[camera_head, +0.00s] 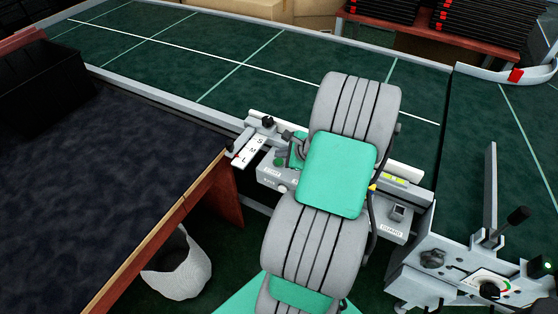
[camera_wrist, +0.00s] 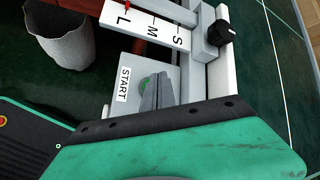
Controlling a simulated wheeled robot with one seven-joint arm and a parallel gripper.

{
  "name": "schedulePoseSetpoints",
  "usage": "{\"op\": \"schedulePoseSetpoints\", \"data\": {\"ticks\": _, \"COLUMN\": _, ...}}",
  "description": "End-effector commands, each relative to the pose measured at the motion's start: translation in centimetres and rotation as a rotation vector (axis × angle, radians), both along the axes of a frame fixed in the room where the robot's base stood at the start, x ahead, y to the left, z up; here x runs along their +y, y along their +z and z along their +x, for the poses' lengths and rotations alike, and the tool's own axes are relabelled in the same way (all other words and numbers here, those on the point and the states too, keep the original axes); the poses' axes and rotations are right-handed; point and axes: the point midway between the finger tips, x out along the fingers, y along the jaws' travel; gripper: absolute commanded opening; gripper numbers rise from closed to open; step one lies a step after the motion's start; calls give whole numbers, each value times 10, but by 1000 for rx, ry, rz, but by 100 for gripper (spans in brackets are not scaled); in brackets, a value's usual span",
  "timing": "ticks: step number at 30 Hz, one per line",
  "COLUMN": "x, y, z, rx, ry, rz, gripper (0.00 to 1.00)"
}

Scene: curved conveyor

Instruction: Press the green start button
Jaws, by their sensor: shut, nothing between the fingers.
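The green start button (camera_wrist: 146,84) sits on a light grey box beside a white START label (camera_wrist: 123,84) in the wrist view. In the head view the button (camera_head: 280,161) shows on the grey control panel (camera_head: 268,173), just left of my arm. My gripper (camera_wrist: 160,82) is shut and empty. Its fingertips are right at the button and cover its right part in the wrist view. I cannot tell whether they touch it. My arm hides much of the panel in the head view.
A white plate marked S, M, L (camera_wrist: 150,22) and a black knob (camera_wrist: 222,33) stand close to the button. A wooden-edged table (camera_head: 100,170), a white bin (camera_head: 178,268) and the green conveyor (camera_head: 220,70) surround the panel. A lever unit (camera_head: 470,265) stands at right.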

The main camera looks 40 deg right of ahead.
Motion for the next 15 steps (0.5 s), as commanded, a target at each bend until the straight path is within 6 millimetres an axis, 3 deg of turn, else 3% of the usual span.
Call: {"op": "schedulePoseSetpoints", "data": {"ticks": 15, "x": 0, "y": -8, "z": 0, "rx": -1, "ry": -1, "rz": 0, "gripper": 0}}
